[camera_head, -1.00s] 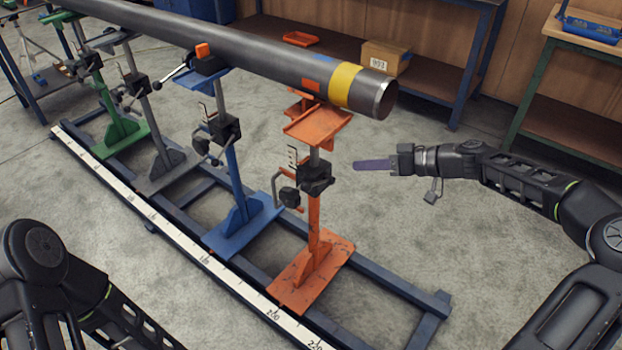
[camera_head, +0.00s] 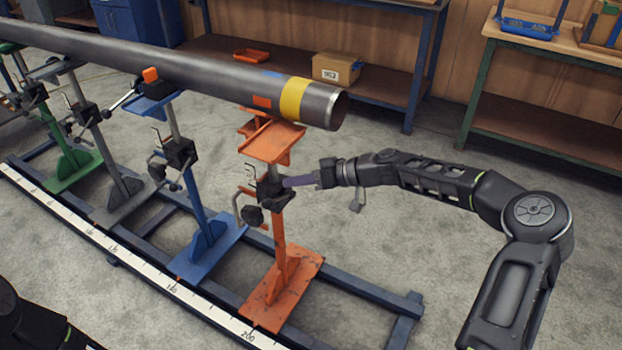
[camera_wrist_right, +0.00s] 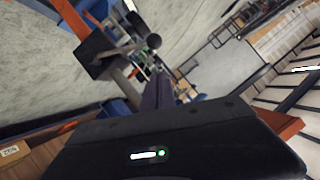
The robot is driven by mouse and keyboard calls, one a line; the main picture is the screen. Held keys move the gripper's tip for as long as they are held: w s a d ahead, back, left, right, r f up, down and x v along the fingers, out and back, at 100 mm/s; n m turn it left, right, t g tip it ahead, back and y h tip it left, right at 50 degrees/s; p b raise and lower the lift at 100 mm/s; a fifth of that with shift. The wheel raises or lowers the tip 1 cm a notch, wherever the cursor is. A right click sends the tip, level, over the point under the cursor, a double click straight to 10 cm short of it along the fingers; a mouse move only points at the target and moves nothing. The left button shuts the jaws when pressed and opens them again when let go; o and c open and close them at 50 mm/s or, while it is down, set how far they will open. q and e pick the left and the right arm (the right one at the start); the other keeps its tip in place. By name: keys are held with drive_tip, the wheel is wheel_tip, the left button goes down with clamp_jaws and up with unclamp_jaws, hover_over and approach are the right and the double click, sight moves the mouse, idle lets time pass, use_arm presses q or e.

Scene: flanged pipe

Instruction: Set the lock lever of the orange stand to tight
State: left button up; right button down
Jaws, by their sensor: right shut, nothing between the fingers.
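The orange stand (camera_head: 283,287) is under the pipe's yellow-banded end. Its black clamp block (camera_head: 268,190) sits on the post, with a crank handle and a dark round knob on its left side. The lever's setting cannot be read. My left gripper is out of view.
The grey pipe (camera_head: 190,78) rests above the row of stands. The blue stand (camera_head: 205,245) is left of the orange one. Blue rails and a white scale (camera_head: 135,265) run along the floor. Clear floor lies right of the orange stand. Benches stand behind.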

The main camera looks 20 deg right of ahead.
sight(279, 198)
drive_tip(key=shift+w+a+f, duration=0.25)
drive_tip(key=shift+a+f, duration=0.7)
drive_tip(key=shift+f, duration=0.1)
drive_tip(key=shift+w+a+f, duration=0.2)
drive_tip(key=shift+a+f, duration=0.7)
drive_tip(key=shift+f, duration=0.15)
